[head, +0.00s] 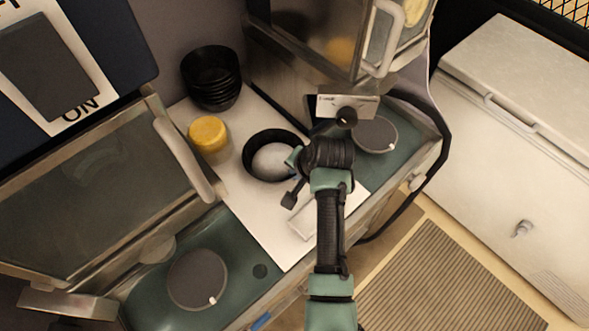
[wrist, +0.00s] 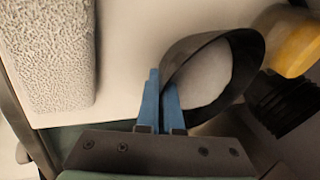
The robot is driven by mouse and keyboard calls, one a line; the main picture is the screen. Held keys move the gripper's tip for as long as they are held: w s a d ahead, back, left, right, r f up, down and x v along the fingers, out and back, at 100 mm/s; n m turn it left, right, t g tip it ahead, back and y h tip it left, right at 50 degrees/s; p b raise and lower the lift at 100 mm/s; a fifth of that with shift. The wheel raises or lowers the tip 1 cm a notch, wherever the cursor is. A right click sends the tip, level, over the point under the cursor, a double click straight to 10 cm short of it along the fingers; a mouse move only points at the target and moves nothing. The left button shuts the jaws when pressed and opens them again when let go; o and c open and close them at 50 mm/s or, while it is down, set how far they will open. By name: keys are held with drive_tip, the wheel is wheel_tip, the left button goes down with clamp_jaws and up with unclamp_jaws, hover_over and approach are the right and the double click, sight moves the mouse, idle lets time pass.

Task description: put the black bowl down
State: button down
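The black bowl (head: 250,153) is over the white counter board, in the middle of the head view; its inside looks pale. In the wrist view the bowl (wrist: 190,62) leans at an angle to the picture, with its rim at the blue fingertips. My gripper (head: 296,160) is at the bowl's right side. In the wrist view my gripper's blue fingers (wrist: 163,98) are close together, with the bowl's rim pinched between them. My wrist hides part of the bowl's right side in the head view. I cannot tell whether its base touches the board.
A stack of black bowls (head: 212,80) stands behind, and a yellow-topped jar (head: 209,133) is left of the bowl. Open appliances with round grey discs (head: 196,279) (head: 374,134) flank the white board (head: 268,232). A pale textured block (wrist: 48,55) lies near my gripper. The board's front-left is clear.

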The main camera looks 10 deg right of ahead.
drive_tip(key=shift+f, duration=0.2)
drive_tip(key=c, duration=1.5)
unclamp_jaws()
drive_tip(key=o, duration=0.4)
